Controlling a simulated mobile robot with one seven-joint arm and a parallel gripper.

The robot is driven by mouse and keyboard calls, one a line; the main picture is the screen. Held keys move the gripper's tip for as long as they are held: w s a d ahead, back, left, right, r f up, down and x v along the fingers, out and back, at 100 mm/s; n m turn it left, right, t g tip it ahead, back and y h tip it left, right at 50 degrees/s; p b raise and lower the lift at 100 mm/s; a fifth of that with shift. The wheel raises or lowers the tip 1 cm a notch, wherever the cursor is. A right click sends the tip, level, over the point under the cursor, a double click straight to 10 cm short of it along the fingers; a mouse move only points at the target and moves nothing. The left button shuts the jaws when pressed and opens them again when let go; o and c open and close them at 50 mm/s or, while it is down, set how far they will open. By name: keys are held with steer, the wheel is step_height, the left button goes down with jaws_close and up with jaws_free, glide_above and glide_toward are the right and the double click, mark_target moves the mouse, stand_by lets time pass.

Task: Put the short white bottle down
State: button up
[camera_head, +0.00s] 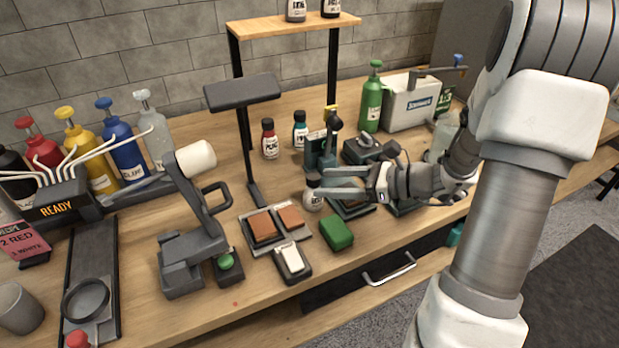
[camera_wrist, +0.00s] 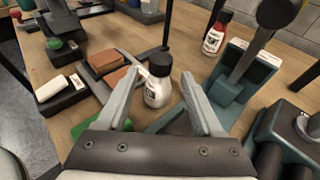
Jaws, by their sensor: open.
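The short white bottle (camera_head: 313,193) with a dark cap stands upright on the wooden bench. In the wrist view the bottle (camera_wrist: 157,88) stands between my two spread fingers, nearer the left one. My gripper (camera_head: 342,184) is open around it, reaching in from the right, low over the bench. Whether the left finger touches the bottle I cannot tell. In the wrist view my gripper (camera_wrist: 160,92) shows a gap between the right finger and the bottle.
Brown pads on a tray (camera_head: 277,226), a green block (camera_head: 337,233) and a white-topped block (camera_head: 292,262) lie nearby. A black post (camera_head: 245,140) rises left.

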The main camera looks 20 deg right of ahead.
steer(key=shift+p+v, duration=0.3)
steer(key=shift+v, duration=2.1)
